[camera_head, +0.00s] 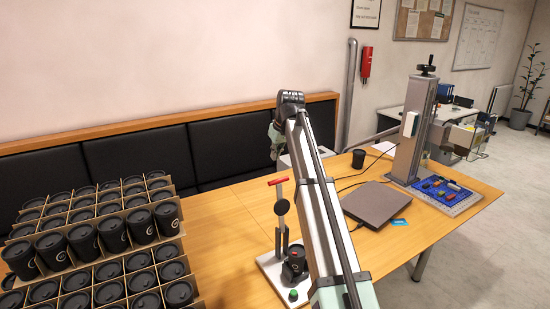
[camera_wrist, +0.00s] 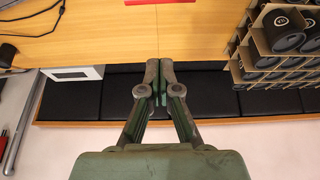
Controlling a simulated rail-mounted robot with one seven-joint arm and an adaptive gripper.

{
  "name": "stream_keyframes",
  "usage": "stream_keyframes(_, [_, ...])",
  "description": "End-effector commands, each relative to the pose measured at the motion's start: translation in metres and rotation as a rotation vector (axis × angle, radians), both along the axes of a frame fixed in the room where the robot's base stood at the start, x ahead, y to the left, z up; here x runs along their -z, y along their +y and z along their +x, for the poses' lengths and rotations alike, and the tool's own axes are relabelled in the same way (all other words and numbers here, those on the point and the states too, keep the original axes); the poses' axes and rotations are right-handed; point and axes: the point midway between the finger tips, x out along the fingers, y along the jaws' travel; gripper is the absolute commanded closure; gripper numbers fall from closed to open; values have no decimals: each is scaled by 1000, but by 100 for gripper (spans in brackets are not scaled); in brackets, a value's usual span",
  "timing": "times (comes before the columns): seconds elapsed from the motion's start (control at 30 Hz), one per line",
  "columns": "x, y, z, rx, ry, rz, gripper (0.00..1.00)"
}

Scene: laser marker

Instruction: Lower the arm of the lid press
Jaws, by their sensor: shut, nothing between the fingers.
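The lid press stands on the table left of my arm in the head view, with a white base (camera_head: 272,268) and an upright post. Its arm is raised and ends in a red crossbar handle (camera_head: 278,181), with a black disc (camera_head: 282,207) below it. A black cup (camera_head: 294,262) stands at the base, partly hidden by my arm. In the wrist view, my gripper (camera_wrist: 159,72) is shut and empty, its fingertips over the table edge. A red bar (camera_wrist: 158,2), apparently the handle, is cut off at the top, apart from the fingertips. In the head view my gripper is mostly hidden.
A cardboard divider crate (camera_head: 183,238) of black cups fills the left. A black padded bench (camera_head: 220,148) runs behind the table.

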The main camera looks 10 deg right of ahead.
Motion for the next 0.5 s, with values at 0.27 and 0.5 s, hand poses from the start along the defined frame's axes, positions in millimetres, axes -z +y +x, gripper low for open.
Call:
stream_keyframes(0.27, [46,7,18,-3,3,0,100])
stream_keyframes(0.5, [75,8,16,-2,0,-1,100])
